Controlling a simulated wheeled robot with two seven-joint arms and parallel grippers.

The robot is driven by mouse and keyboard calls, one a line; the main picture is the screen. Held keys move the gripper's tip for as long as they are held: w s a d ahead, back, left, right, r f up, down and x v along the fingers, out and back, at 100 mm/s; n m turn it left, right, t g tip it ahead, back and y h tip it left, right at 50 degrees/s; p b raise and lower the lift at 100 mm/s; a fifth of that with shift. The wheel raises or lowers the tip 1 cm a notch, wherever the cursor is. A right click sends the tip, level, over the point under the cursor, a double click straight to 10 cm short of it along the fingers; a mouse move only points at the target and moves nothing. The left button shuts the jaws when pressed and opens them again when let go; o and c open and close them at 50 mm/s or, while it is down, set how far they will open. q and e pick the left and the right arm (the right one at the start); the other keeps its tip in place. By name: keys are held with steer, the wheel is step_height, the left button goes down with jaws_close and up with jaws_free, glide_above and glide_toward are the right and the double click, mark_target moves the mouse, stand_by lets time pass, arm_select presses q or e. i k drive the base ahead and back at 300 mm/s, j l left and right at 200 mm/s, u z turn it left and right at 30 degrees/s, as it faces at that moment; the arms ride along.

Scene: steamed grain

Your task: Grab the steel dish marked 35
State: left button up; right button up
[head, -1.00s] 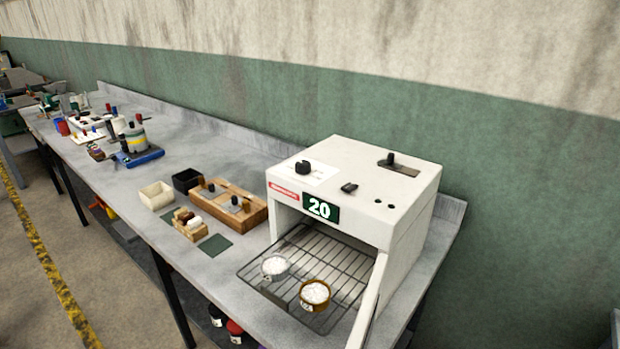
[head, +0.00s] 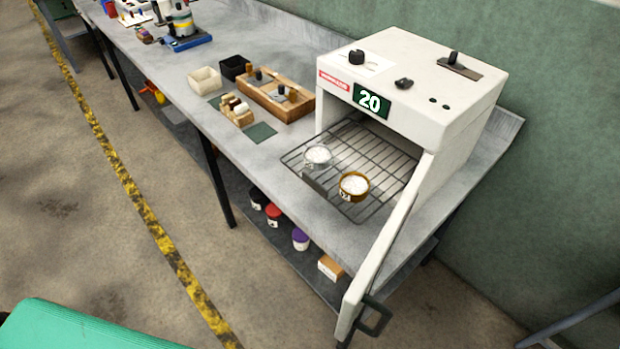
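A silvery dish (head: 318,158) with white grain stands on the wire rack (head: 378,147) in front of the open oven (head: 410,85). A brass-coloured dish (head: 354,187), also with white grain, stands on the same rack, nearer and to the right. Both dishes are upright and apart from each other. The marks on their fronts are too small to read. A small dark grey plate (head: 314,182) shows at the rack's front edge, just below the silvery dish. Neither of my grippers is in view.
The oven door (head: 385,250) stands open at the right of the rack, jutting past the bench edge. Jars, one with a red lid (head: 274,212), stand on the lower shelf.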

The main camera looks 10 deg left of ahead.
mark_target(316, 156)
steer(key=j+z, duration=0.25)
steer(key=j, duration=0.25)
steer(key=k+j+z, duration=0.2)
steer(key=j, duration=0.3)
steer(key=j+z, duration=0.25)
steer(key=j, duration=0.25)
